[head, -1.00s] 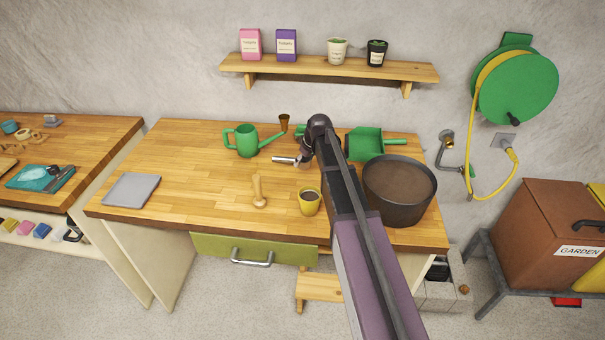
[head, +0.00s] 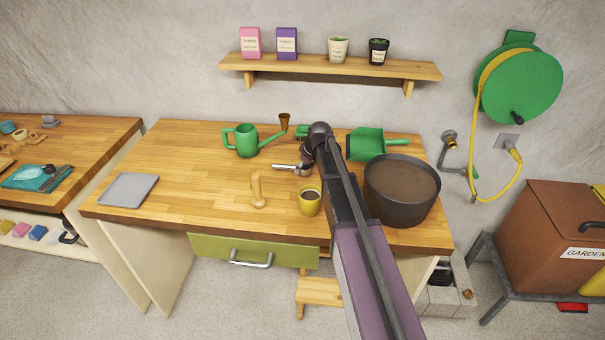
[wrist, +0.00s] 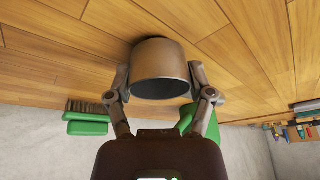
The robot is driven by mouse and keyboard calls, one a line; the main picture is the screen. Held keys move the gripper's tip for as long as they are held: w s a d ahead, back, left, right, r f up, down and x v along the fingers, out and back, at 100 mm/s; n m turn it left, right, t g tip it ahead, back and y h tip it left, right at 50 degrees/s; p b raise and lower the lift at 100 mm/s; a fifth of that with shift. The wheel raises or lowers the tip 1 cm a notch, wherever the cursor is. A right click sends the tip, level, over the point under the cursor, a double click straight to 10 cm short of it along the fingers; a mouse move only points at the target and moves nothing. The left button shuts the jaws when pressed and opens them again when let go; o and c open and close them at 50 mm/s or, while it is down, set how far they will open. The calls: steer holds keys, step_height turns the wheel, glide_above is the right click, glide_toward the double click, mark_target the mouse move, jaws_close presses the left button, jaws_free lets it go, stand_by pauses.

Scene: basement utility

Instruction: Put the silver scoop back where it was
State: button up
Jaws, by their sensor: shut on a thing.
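The silver scoop (wrist: 160,72) is between the two fingers of my gripper (wrist: 160,84) in the wrist view. It looks like a round metal cup with its dark open end toward the camera, close over the wooden boards. In the head view the scoop (head: 284,167) shows as a small silver piece pointing left from my gripper (head: 304,167), over the back middle of the workbench (head: 170,165). My arm hides part of the gripper there. I cannot tell whether the scoop touches the bench.
A green watering can (head: 245,141) stands left of the gripper. A wooden dibber (head: 258,192) and yellow cup (head: 310,202) are in front. A dark pan of soil (head: 401,192) and green dustpan (head: 368,145) are right. The bench's left middle is clear.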

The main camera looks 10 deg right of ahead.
steer(key=shift+f, duration=0.35)
steer(key=o, duration=1.1)
steer(key=shift+r, duration=0.25)
steer(key=p+v, duration=1.1)
steer(key=v, duration=0.1)
stand_by(0.8)
steer(key=s+a+m+g, duration=0.1)
steer(key=s+m, duration=0.1)
steer(key=s, duration=0.6)
steer(key=s+a+f+m+g+h, duration=0.1)
steer(key=s, duration=0.8)
steer(key=s+a+m+g+h, duration=0.1)
steer(key=s+m, duration=0.1)
steer(key=s, duration=0.6)
steer(key=shift+s+f+m+g, duration=0.2)
steer(key=shift+s+m+g, duration=0.1)
steer(key=shift+s, duration=0.05)
